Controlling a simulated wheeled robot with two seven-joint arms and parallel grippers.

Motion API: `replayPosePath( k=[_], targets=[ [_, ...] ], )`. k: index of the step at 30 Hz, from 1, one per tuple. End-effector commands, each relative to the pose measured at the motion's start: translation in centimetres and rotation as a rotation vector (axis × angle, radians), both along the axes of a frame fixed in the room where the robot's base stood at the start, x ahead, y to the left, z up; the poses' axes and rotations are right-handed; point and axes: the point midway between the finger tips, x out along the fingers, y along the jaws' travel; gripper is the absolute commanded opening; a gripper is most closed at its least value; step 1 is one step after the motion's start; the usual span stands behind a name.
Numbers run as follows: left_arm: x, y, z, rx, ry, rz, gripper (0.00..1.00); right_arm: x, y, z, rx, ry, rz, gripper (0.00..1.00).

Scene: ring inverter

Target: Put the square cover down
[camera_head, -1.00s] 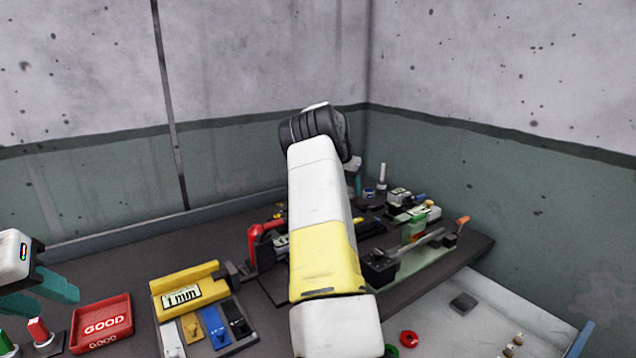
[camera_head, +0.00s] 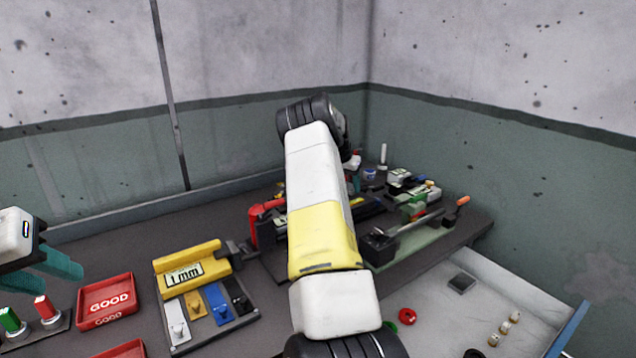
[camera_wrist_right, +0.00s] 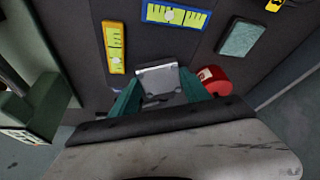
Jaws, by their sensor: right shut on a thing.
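The square cover (camera_wrist_right: 157,78) is a light grey plate in the right wrist view. It sits between the teal fingers of my right gripper (camera_wrist_right: 160,88), which are shut on it. A dark flat surface lies beyond it; I cannot tell whether the cover touches that surface.
A red cylinder (camera_wrist_right: 213,80) lies just right of the cover, and yellow gauges (camera_wrist_right: 176,15) lie beyond. In the head view, a red GOOD tray (camera_head: 106,300), a yellow 1 mm holder (camera_head: 192,266) and a lever tool (camera_head: 415,236) stand on the dark bench. A pale tray (camera_head: 430,310) is at right.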

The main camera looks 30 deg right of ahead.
Motion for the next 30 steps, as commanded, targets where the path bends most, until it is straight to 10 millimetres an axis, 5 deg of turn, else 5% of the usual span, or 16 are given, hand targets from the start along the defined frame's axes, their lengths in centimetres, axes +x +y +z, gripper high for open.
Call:
replayPosePath(
  k=[23,24,27,30],
  targets=[
    [0.0,0.0,0.0,0.0,0.0,0.0,0.36,0.0,0.0,-1.1,-0.001,0.0,0.0,0.0],
    [0.0,0.0,0.0,0.0,0.0,0.0,0.36,0.0,0.0,-1.1,-0.001,0.0,0.0,0.56],
    [0.0,0.0,0.0,0.0,0.0,0.0,0.36,0.0,0.0,-1.1,-0.001,0.0,0.0,0.76],
    [0.0,0.0,0.0,0.0,0.0,0.0,0.36,0.0,0.0,-1.1,-0.001,0.0,0.0,0.79]
  ],
)
